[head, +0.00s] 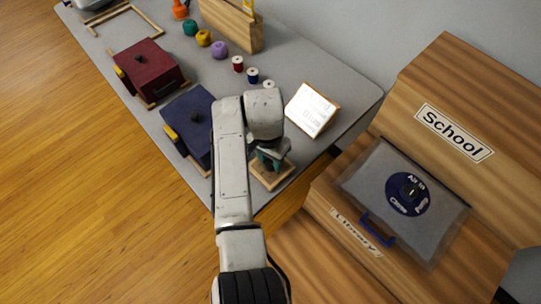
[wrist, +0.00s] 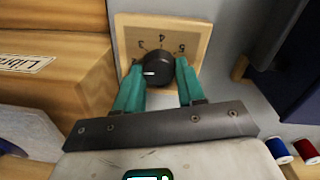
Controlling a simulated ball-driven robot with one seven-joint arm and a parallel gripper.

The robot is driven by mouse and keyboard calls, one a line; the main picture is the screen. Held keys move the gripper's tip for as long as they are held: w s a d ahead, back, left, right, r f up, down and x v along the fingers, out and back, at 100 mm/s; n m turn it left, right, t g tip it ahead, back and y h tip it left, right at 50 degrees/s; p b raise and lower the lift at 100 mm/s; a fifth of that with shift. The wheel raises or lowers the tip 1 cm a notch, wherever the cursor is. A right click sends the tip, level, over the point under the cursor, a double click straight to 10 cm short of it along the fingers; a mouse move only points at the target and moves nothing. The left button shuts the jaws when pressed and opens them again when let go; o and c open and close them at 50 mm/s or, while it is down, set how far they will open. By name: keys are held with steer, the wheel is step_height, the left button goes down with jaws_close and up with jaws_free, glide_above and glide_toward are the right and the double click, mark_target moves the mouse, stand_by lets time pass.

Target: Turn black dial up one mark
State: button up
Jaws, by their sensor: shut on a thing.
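The black dial (wrist: 157,75) sits on a square wooden board (wrist: 190,27) with marks 3, 4 and 5 visible around it in the wrist view. A white pointer line on the dial points toward the left of that picture, below the 3; any mark there is hidden or unclear. My gripper (wrist: 159,67) has its teal fingers on either side of the dial, shut on it. In the head view my gripper (head: 270,157) is over the board (head: 272,182) at the table's near right corner, and the dial is hidden.
Blue (head: 195,112) and dark red (head: 148,70) boxes stand left of my arm on the grey table (head: 330,75). A lit white sign (head: 312,109) and thread spools (head: 252,76) are behind.

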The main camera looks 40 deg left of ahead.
mark_target(269, 160)
steer(key=shift+m, duration=0.3)
steer(key=o, duration=1)
steer(key=shift+o, duration=0.2)
step_height(269, 160, up, 11)
steer(key=shift+a, duration=0.3)
steer(key=shift+f, duration=0.1)
